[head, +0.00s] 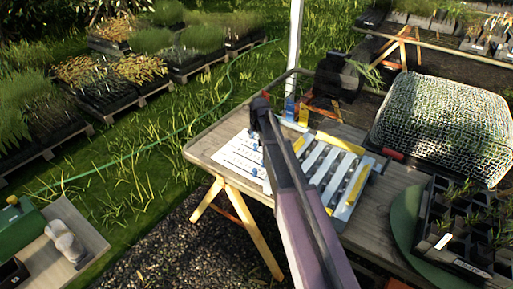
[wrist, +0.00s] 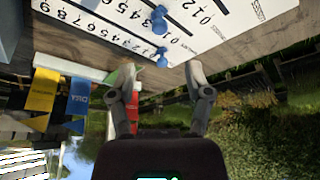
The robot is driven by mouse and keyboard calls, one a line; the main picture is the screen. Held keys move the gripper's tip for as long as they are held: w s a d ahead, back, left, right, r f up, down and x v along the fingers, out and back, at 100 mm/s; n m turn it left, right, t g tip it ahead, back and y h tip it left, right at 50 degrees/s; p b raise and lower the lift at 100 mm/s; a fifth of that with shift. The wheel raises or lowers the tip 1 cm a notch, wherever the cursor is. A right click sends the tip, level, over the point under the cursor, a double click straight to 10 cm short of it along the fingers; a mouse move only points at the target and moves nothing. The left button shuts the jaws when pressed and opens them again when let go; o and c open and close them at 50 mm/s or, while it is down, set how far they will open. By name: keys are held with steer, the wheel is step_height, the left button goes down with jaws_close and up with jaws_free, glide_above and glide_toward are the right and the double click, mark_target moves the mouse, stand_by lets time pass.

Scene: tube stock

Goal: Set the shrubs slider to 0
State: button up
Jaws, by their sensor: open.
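The white slider board (head: 228,157) lies on the wooden table, partly hidden by my arm. In the wrist view the board (wrist: 205,42) is at the top, with number rows and blue knobs. One blue knob (wrist: 161,57) is on the row nearest the board's edge, and another blue knob (wrist: 158,16) is on a row further in. I cannot clearly read which row is labelled shrubs. My gripper (wrist: 160,82) is open and empty, its fingers apart below the nearest knob in the picture. In the head view my gripper (head: 260,108) is over the table's far part.
A rack with white and yellow strips (head: 327,170) lies right of the board. A netted crate (head: 443,122) and a dark plant tray (head: 465,225) stand further right. Yellow and blue tags (wrist: 42,90) hang at the table's far edge. Grass lies left of the table.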

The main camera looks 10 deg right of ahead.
mark_target(255, 144)
steer(key=shift+b+x, duration=3.8)
steer(key=shift+x, duration=0.65)
steer(key=shift+w, duration=0.1)
jaws_close()
